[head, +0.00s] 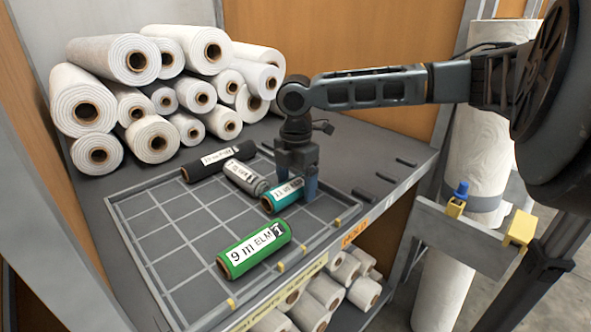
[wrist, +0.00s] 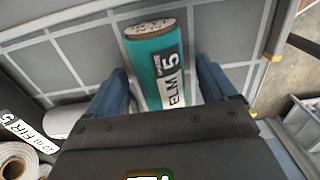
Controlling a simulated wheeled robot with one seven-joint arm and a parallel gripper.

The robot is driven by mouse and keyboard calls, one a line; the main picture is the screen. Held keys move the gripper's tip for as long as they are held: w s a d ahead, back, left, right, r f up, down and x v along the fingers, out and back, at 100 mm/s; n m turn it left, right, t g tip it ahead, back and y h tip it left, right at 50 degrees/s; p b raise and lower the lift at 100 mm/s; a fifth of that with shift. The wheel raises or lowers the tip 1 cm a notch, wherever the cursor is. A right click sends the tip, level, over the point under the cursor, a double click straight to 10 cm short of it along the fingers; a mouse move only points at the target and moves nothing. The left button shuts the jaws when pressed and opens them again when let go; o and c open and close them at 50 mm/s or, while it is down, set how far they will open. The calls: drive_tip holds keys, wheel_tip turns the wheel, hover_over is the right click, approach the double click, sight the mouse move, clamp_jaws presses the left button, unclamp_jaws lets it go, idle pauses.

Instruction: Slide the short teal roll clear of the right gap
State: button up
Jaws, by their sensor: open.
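The short teal roll (head: 270,203) lies on the gridded tray, partly hidden behind my gripper (head: 297,187) in the head view. In the wrist view the teal roll (wrist: 147,56) shows a cork-coloured end and a white label reading "ELM 5". My gripper (wrist: 160,80) is open, with one blue finger on each side of the roll. I cannot tell whether either finger touches it. I cannot make out clearly which space is the right gap.
A green roll (head: 254,250) lies nearer the front, and a grey roll (head: 244,177) and a black roll (head: 211,163) lie behind the teal one. The tray (head: 146,238) has a raised rim. White rolls (head: 119,60) are stacked at the back left.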

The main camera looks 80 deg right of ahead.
drive_tip(key=shift+f, duration=0.2)
drive_tip(key=c, duration=1.2)
drive_tip(key=shift+o, duration=0.2)
drive_tip(key=shift+w+a+r, duration=0.1)
drive_tip(key=shift+w+a, duration=0.75)
drive_tip(key=shift+a, duration=0.6)
drive_tip(key=shift+w+a+f, duration=0.1)
drive_tip(key=shift+w+a, duration=0.8)
drive_tip(key=shift+a, duration=0.5)
drive_tip(key=shift+w+a+r, duration=0.1)
drive_tip(key=shift+w+a, duration=0.75)
drive_tip(key=shift+a, duration=0.6)
drive_tip(key=shift+w+a, duration=0.5)
drive_tip(key=shift+a, duration=0.35)
drive_tip(key=shift+w+a, duration=0.55)
drive_tip(key=shift+a, duration=0.3)
drive_tip(key=shift+w+a, duration=0.5)
drive_tip(key=shift+a, duration=0.35)
drive_tip(key=o, duration=1.1)
drive_tip(key=shift+o, duration=0.2)
